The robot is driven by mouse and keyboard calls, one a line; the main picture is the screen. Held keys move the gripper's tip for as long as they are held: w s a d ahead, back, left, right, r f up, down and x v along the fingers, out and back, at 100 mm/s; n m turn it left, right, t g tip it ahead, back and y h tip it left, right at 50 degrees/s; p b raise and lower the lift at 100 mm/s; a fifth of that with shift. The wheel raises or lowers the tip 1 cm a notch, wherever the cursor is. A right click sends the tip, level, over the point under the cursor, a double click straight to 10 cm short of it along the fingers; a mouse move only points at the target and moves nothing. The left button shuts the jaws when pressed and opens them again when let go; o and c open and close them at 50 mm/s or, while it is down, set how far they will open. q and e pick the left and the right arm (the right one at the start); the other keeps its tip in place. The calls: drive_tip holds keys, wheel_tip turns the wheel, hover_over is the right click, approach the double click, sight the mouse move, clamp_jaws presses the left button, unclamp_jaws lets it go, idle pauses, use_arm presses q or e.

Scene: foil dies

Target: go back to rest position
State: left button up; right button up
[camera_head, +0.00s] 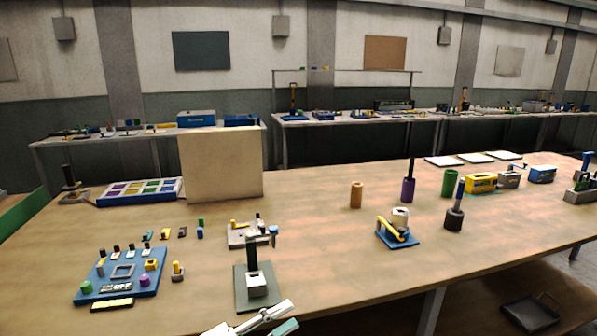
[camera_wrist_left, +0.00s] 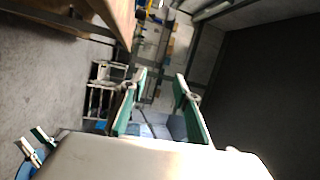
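My left gripper (camera_head: 288,317) is at the bottom edge of the head view, in front of the table's near edge; only part of it shows. In the left wrist view its two green-padded fingers (camera_wrist_left: 160,100) stand well apart with nothing between them, so it is open and empty. At the lower left of the left wrist view another pair of green-tipped fingers (camera_wrist_left: 32,142) shows, which looks like my right gripper; these fingers are apart with nothing between them. My right gripper does not show in the head view.
The wooden table (camera_head: 320,260) carries a blue board with small parts (camera_head: 120,285), a small press on a green base (camera_head: 257,285), a blue-based fixture (camera_head: 397,232), a beige panel (camera_head: 220,165) and several cylinders. The table's middle is clear. A black tray (camera_head: 530,312) lies below at right.

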use_arm(q)
drive_tip(key=s+a+f+n+y+b, duration=0.1)
drive_tip(key=s+a+f+n+y, duration=0.3)
drive_tip(key=s+f+n, duration=0.3)
drive_tip(key=s+a+f+n+y+b, duration=0.1)
drive_tip(key=s+a+f+n+y, duration=0.4)
drive_tip(key=f, duration=0.8)
drive_tip(key=s+a+f+n+y+b, duration=0.1)
drive_tip(key=s+a+f+n+y, duration=0.4)
drive_tip(key=s+f+n, duration=0.5)
drive_tip(key=a+f+n, duration=0.1)
drive_tip(key=a+n, duration=0.1)
drive_tip(key=shift+s+a, duration=0.35)
drive_tip(key=shift+f, duration=0.1)
